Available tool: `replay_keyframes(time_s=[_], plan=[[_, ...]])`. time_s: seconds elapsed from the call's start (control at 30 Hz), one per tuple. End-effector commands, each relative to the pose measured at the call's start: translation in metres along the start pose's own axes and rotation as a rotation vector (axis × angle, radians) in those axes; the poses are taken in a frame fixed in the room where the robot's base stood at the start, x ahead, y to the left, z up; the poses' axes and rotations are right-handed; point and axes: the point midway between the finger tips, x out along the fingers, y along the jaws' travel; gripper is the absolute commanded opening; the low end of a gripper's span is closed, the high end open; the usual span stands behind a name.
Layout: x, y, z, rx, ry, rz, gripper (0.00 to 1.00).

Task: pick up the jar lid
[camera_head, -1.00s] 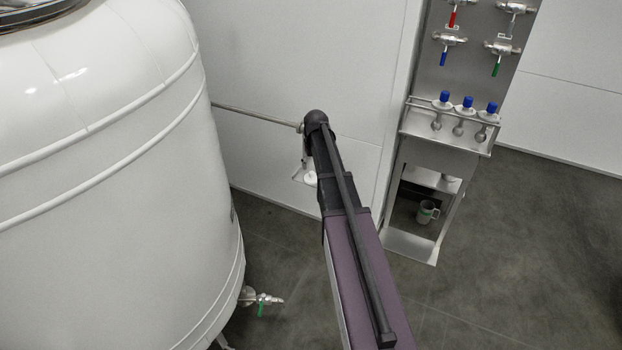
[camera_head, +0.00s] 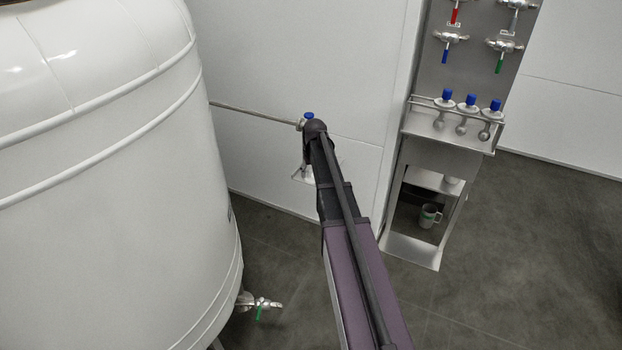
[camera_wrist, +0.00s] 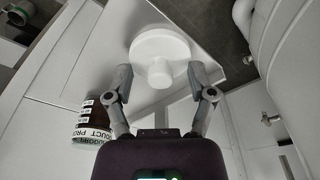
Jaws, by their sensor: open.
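The white round jar lid (camera_wrist: 160,42) with a short knob shows in the wrist view at the upper middle. My gripper (camera_wrist: 160,75) is open, with one finger on each side of the lid's knob. I cannot tell whether the fingers touch it. A dark brown jar (camera_wrist: 92,122) with a white printed label stands to the left of my gripper in the wrist view.
A large white tank (camera_head: 100,150) fills the left of the head view, with a green-handled valve (camera_head: 260,304) low on it. A steel stand (camera_head: 448,130) with blue-capped items and a mug (camera_head: 430,215) is at the right.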

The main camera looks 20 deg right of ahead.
Motion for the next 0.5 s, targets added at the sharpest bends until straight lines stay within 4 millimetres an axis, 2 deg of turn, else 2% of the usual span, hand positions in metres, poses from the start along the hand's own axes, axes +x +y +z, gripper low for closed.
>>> replay_keyframes(time_s=[0.4, 0.47, 0.5], plan=[[-0.0002, -0.0002, 0.0, 0.0, 0.0, 0.0, 0.71], [-0.0002, -0.0003, 0.0, 0.0, 0.0, 0.0, 0.53], [-0.0002, -0.0003, 0.0, 0.0, 0.0, 0.0, 0.41]])
